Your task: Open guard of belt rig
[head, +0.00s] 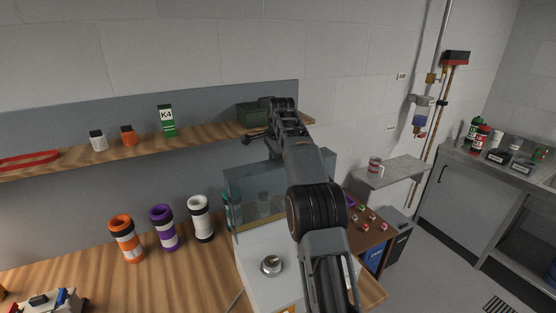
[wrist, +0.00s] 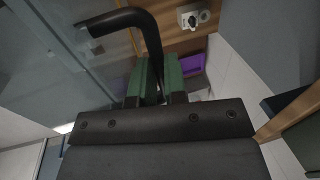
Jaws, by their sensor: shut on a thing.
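The belt rig (head: 258,284) is a pale housing on the wooden bench in the head view. Its guard (head: 245,188) is a clear, tinted box standing above the housing; its right part is hidden behind my arm. In the wrist view the guard's clear panel (wrist: 50,65) fills the left side. A bent black handle (wrist: 120,20) runs from the panel and down between the green finger pads. My gripper (wrist: 158,82) is shut on this handle. In the head view my arm hides the grip itself. A round metal knob (head: 271,265) sits on the housing's top.
Orange (head: 126,240), purple (head: 164,228) and white (head: 200,218) tubes stand left of the rig. A wooden shelf (head: 60,156) behind carries small containers and a dark green box (head: 252,113) close to my arm.

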